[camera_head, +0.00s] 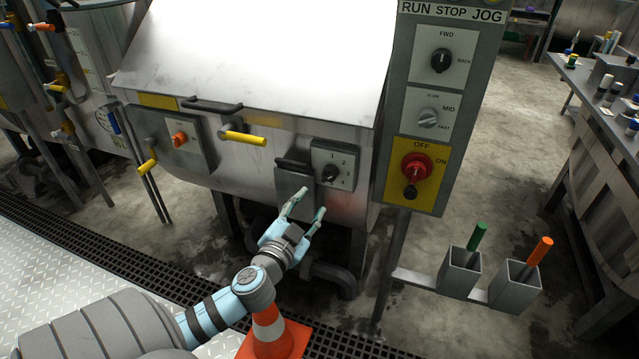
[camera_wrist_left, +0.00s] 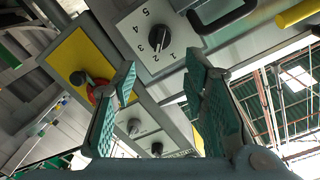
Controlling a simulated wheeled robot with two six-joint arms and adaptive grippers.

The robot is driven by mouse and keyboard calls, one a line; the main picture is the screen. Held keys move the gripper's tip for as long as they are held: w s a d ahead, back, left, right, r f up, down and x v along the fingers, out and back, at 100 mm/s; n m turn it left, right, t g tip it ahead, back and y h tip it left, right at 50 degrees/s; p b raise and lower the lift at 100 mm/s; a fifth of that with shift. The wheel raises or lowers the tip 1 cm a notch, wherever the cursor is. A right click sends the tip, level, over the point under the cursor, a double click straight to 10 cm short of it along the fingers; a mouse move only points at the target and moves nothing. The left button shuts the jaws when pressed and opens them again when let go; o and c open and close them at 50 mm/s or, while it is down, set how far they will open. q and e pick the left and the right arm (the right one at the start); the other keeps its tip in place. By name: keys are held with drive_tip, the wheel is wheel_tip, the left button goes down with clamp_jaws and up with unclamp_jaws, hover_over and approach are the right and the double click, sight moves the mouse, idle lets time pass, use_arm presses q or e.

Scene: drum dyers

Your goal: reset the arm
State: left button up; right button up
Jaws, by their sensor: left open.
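My left gripper (camera_head: 309,209) reaches in from the lower left, in front of the lower front of the steel drum machine (camera_head: 290,120). Its two fingers are spread and nothing is between them. In the left wrist view the green-padded fingers (camera_wrist_left: 165,95) stand apart, with the numbered dial (camera_wrist_left: 160,38) beyond them. In the head view that dial panel (camera_head: 334,166) is just above the fingertips. I cannot tell whether a fingertip touches the grey box (camera_head: 294,188) beside it. My right gripper is not in view.
A control post with a red switch (camera_head: 415,168) stands right of the gripper. Below it are two holders with a green-handled (camera_head: 478,236) and an orange-handled tool (camera_head: 540,251). An orange traffic cone (camera_head: 272,335) is under my arm. A bench (camera_head: 610,130) stands at right.

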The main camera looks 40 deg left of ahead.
use_arm(q)
drive_tip(key=s+a+f+g+p, duration=0.1)
drive_tip(key=s+f+g, duration=0.25)
drive_tip(key=f, duration=0.65)
drive_tip(key=s+a+f+m+g+h+p, duration=0.15)
drive_tip(key=s+f, duration=0.25)
drive_tip(key=f, duration=0.5)
drive_tip(key=s+a+f+n+g, duration=0.1)
drive_tip(key=s+f+g, duration=0.2)
drive_tip(key=f, duration=0.7)
drive_tip(key=s+d+f+n+g+h+p, duration=0.1)
drive_tip(key=s+d+f+g, duration=0.1)
drive_tip(key=s+f, duration=0.45)
drive_tip(key=s+d+f+g+p, duration=0.1)
drive_tip(key=s+d+f+g, duration=0.25)
drive_tip(key=s, duration=0.55)
drive_tip(key=s+d+f+n+g+h+p, duration=0.2)
drive_tip(key=s+d+f+p, duration=0.1)
drive_tip(key=s+d, duration=0.6)
drive_tip(key=s, duration=0.3)
drive_tip(key=shift+s+d+f, duration=0.15)
drive_tip(key=shift+s+d, duration=0.2)
